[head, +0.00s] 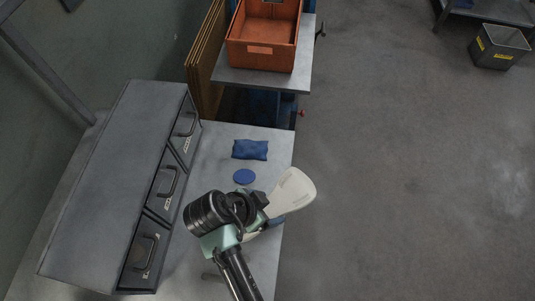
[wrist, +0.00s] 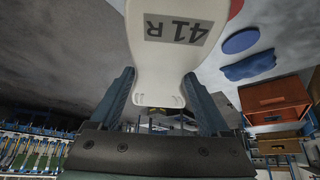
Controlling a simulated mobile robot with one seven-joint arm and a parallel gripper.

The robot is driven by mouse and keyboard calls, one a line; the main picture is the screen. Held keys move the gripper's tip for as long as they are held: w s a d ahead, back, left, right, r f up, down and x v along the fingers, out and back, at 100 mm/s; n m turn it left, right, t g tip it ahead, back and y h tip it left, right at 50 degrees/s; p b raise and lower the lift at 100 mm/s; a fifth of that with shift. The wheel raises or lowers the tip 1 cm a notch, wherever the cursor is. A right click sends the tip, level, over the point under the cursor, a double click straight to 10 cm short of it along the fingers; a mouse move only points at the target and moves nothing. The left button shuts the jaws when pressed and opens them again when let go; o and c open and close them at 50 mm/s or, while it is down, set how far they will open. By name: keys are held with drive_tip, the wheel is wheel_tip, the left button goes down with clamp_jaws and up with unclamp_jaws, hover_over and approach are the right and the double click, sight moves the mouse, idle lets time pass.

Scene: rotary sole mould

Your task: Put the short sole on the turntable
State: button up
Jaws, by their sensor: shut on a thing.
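My gripper (wrist: 160,82) is shut on a cream sole (wrist: 175,45) marked "41 R", holding it by its narrow end between the two fingers. In the head view my gripper (head: 264,203) is over the right edge of the grey bench. The sole (head: 294,191) points away from it to the upper right, its wide end past the bench edge. Whether this is the short sole I cannot tell. Another pale piece and a bit of blue show partly beneath my gripper, mostly hidden. I cannot make out a turntable with certainty.
A blue disc (head: 244,176) and a blue cloth (head: 250,149) lie on the bench (head: 217,147). A grey cabinet with drawers (head: 165,190) stands left. An orange crate (head: 263,50) sits on a stand behind. A grey bin (head: 498,48) is far right. The floor right is clear.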

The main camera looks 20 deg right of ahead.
drive_tip(key=shift+r, duration=0.85)
drive_tip(key=a+n+t, duration=0.1)
drive_tip(key=n, duration=0.1)
drive_tip(key=w+a+n+t+y, duration=0.1)
drive_tip(key=n, duration=0.1)
drive_tip(key=a+f+n, duration=0.1)
drive_tip(key=n, duration=0.1)
drive_tip(key=shift+w+a+t, duration=0.15)
drive_tip(key=shift+a+t, duration=0.2)
drive_tip(key=shift+t, duration=0.05)
drive_tip(key=w+a+r+n+t+y, duration=0.1)
drive_tip(key=a+n+y, duration=0.3)
drive_tip(key=n, duration=0.5)
drive_tip(key=shift+w+a+r+n+t+y, duration=0.4)
drive_tip(key=shift+w+a+t, duration=0.15)
drive_tip(key=shift+a, duration=0.75)
